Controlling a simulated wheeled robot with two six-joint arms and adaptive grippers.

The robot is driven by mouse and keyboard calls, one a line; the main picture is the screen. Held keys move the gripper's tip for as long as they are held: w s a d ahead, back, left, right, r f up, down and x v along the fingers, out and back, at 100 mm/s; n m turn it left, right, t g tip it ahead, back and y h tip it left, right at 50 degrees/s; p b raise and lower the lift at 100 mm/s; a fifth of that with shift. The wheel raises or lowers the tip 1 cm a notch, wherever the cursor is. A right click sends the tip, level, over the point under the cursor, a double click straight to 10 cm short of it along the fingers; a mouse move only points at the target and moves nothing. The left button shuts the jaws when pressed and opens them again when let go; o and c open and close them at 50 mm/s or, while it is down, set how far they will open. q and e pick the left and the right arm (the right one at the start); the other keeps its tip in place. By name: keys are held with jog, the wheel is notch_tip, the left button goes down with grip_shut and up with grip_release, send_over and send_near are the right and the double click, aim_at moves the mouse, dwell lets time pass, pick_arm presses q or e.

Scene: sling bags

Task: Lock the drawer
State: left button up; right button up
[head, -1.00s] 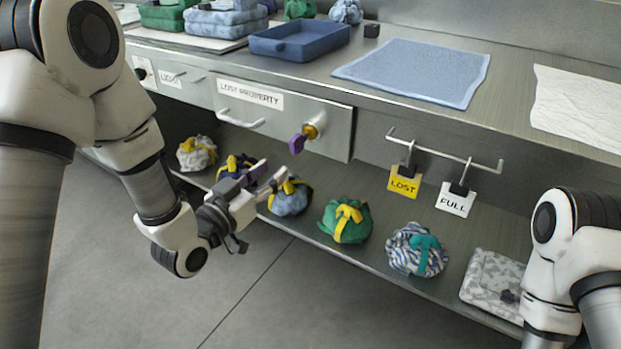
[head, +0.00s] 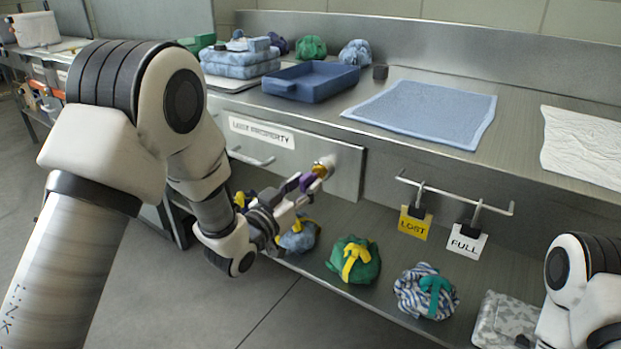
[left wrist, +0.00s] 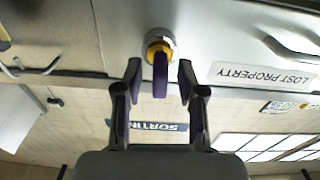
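The closed drawer labelled LOST PROPERTY (head: 345,180) has a bar handle (head: 250,158) and a lock with a brass-coloured face (head: 322,169) near its right end. A purple-headed key (head: 308,181) sits in the lock; in the left wrist view the key (left wrist: 160,74) hangs upright, its head pointing down. My left gripper (head: 298,190) is at the key. In the left wrist view its fingers (left wrist: 160,80) are apart, one on each side of the key head, with gaps visible on both sides. My right arm shows at the lower right; its gripper is not visible.
A rail right of the drawer carries a yellow LOST tag (head: 414,224) and a white FULL tag (head: 466,242). Tied bags, including a green one (head: 356,259) and a striped one (head: 427,291), lie on the shelf below. A blue tray (head: 310,82) and blue mat (head: 425,112) are on the counter.

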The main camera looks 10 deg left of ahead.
pick_arm(q)
jog(key=shift+c, duration=0.3)
grip_shut()
jog(key=shift+r+n+p, duration=0.15)
jog(key=shift+n+p, duration=0.35)
jog(key=shift+n, duration=0.1)
jog(key=shift+n+p, duration=0.55)
jog(key=shift+n, duration=0.55)
